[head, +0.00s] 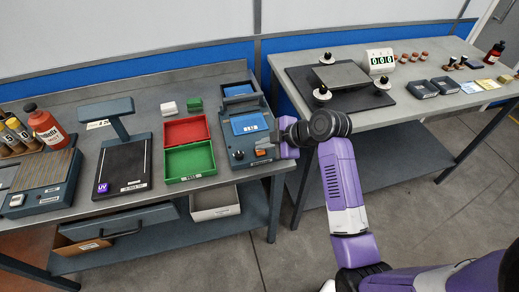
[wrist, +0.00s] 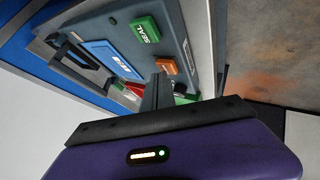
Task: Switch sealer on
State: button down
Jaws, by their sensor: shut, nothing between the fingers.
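The sealer (head: 247,124) is a blue-grey box at the right end of the left bench, with a blue display panel and a dark handle at its back. An orange rocker switch (head: 263,143) is on its front right part. In the wrist view the same orange switch (wrist: 166,66) lies just beyond my fingertips, with a green SEAL button (wrist: 145,29) beside it. My gripper (head: 283,146) is at the sealer's right side, close to the switch. In the wrist view my gripper (wrist: 161,80) is shut and empty. I cannot tell whether it touches the switch.
A red tray (head: 186,131) and a green tray (head: 190,162) sit left of the sealer. A UV lamp stand (head: 124,168) is farther left. A gap separates this bench from the right bench, which holds a black plate (head: 340,105) and a counter (head: 380,61).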

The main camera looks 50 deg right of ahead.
aim_at(263, 151)
jog(key=shift+r, duration=0.1)
jog(key=shift+r+p, duration=0.55)
jog(key=shift+p, duration=0.1)
notch_tip(263, 151, up, 6)
jog(key=p, duration=0.5)
dwell(0.8)
